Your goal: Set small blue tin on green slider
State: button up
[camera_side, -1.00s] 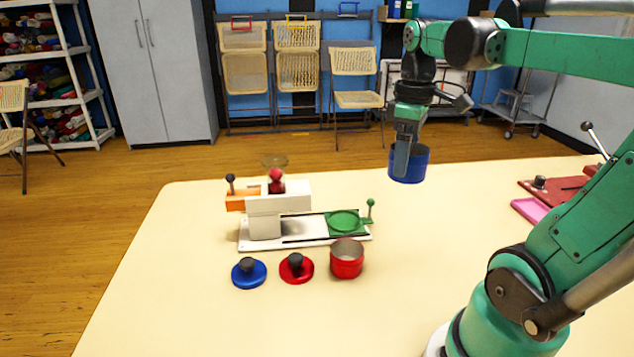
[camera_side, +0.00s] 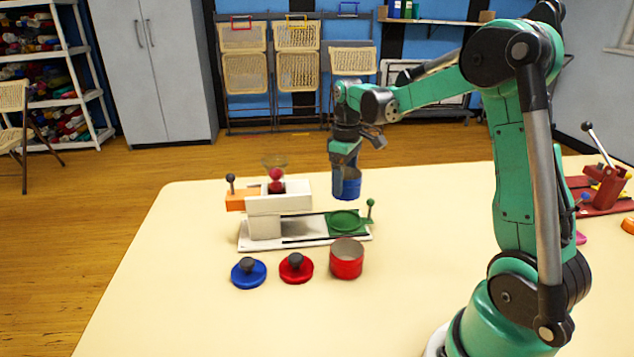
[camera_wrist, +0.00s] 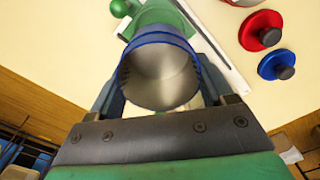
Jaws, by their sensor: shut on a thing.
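The small blue tin (camera_side: 347,186) hangs upright in my gripper (camera_side: 346,178), which is shut on its wall or sides. It is above the green slider (camera_side: 346,222), apart from it, with a gap below the tin in the side view. In the wrist view the tin (camera_wrist: 160,75) shows its open mouth and empty silvery inside between the fingers. The green slider (camera_wrist: 170,14) shows partly beyond the tin, the rest hidden by it. The slider sits at the right end of a white device (camera_side: 280,205) and has a green knob (camera_side: 370,203).
A red tin (camera_side: 346,260) stands in front of the slider. A red lid (camera_side: 296,268) and a blue lid (camera_side: 248,272) lie left of it. A red lever device (camera_side: 603,188) is at the far right. The table (camera_side: 190,320) is clear at front left.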

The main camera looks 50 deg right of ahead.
jog(key=shift+f, duration=2.9)
jog(key=shift+f, duration=0.6)
jog(key=o, duration=1)
jog(key=shift+r, duration=5.5)
